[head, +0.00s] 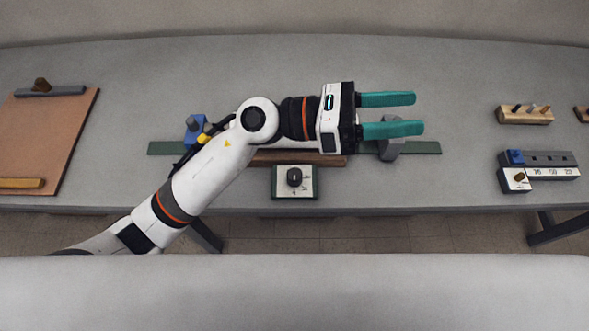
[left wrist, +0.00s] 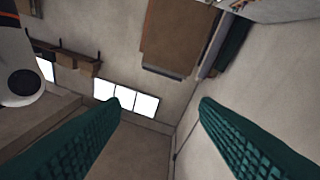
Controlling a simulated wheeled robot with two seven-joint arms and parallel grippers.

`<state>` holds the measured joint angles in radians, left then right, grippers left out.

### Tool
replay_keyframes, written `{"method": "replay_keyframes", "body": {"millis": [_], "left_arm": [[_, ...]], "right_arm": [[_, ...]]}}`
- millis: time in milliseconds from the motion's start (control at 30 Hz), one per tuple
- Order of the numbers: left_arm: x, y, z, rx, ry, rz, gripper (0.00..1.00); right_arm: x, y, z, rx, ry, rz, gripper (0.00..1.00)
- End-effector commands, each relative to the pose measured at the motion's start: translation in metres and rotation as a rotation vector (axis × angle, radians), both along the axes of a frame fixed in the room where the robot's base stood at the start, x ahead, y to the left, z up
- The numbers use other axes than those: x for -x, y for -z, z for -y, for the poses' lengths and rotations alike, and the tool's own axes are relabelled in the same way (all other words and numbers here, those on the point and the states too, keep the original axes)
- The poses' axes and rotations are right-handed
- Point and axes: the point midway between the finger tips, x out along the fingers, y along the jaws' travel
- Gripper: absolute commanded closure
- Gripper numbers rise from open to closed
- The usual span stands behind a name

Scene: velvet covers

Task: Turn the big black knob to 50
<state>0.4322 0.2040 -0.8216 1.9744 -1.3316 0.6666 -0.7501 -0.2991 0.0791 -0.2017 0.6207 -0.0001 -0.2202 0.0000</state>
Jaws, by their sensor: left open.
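The big black knob (head: 294,177) sits on a small white-faced plate (head: 306,189) with a dark green edge, near the front of the grey table. Its marks are too small to read. My left gripper (head: 416,113) is open and empty, its two teal fingers pointing right, above and to the right of the knob and apart from it. In the left wrist view the open fingers (left wrist: 160,105) show room walls and shelves between them, with no knob. My right gripper is not in view.
A grey block (head: 391,142) on a long green strip (head: 425,148) lies below my left gripper. A blue piece (head: 195,128) is partly behind my arm. A scale box (head: 550,160) and wooden block (head: 525,115) stand right; a brown board (head: 45,140) lies left.

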Motion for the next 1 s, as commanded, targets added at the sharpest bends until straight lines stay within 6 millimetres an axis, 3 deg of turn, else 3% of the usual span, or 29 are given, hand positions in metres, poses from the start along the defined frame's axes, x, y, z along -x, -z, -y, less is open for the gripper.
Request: {"method": "replay_keyframes", "body": {"millis": [67, 167, 233, 333, 500, 600, 767, 1000], "left_arm": [[0.021, 0.034, 0.011, -0.208, 0.131, 0.272, 0.44], [0.029, 0.089, 0.003, -0.492, 0.305, 0.591, 0.44], [0.021, 0.124, -0.016, -0.700, 0.425, 0.786, 0.44], [-0.005, 0.159, -0.055, -0.983, 0.582, 0.995, 0.44], [-0.047, 0.174, -0.114, -1.336, 0.763, 1.164, 0.44], [-0.058, 0.173, -0.132, -1.436, 0.812, 1.193, 0.44], [-0.061, 0.182, -0.138, -1.468, 0.831, 1.194, 0.44], [-0.059, 0.225, -0.138, -1.464, 0.832, 1.190, 0.44]], "right_arm": [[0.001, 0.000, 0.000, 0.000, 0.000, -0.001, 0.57], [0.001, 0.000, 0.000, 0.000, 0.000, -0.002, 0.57], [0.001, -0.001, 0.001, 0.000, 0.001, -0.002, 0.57], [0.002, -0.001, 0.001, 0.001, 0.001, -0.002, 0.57], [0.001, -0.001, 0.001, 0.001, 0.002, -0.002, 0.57], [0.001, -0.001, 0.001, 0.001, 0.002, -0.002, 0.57], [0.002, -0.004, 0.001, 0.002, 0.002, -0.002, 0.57], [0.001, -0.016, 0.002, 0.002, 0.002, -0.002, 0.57]]}}
